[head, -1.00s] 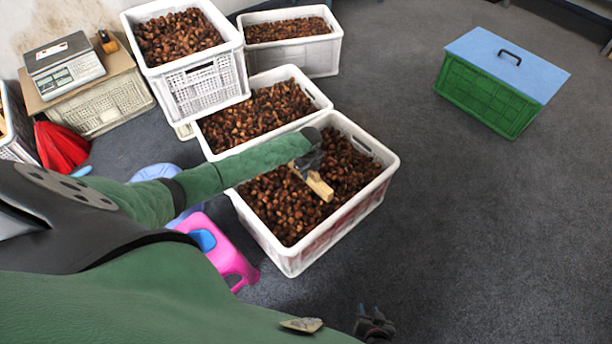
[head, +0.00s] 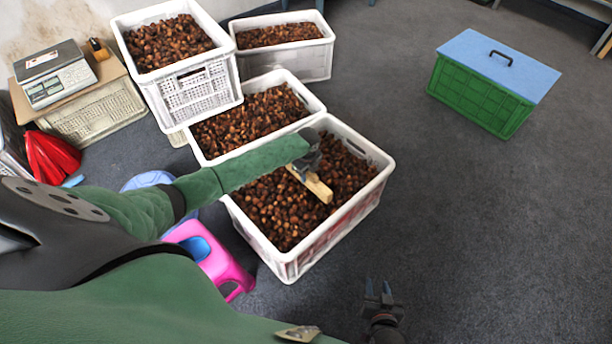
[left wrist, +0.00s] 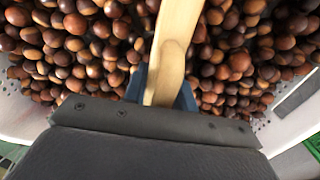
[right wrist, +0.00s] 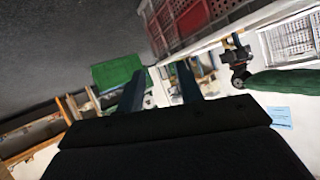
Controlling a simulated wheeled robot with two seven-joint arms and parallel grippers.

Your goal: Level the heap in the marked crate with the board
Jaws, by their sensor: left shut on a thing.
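The white crate (head: 290,266) nearest me, with red showing on its side wall, holds a heap of brown chestnuts (head: 275,212). The pale wooden board (head: 318,188) lies at the chestnuts' surface near the middle of the crate. My left gripper (head: 304,166) is shut on the board's upper part. In the left wrist view the board (left wrist: 174,45) rises between the fingers, with chestnuts on both sides. The board's gripped part is partly hidden. My right gripper (head: 378,290) is open and empty over the floor, right of the crate; its spread fingers (right wrist: 160,88) show in the right wrist view.
Other white crates of chestnuts (head: 203,108) stand behind the crate. A pink stool (head: 222,268) is close on its left. A scale (head: 54,80) stands at the far left. A green crate with a blue lid (head: 485,85) stands back right. The floor to the right is clear.

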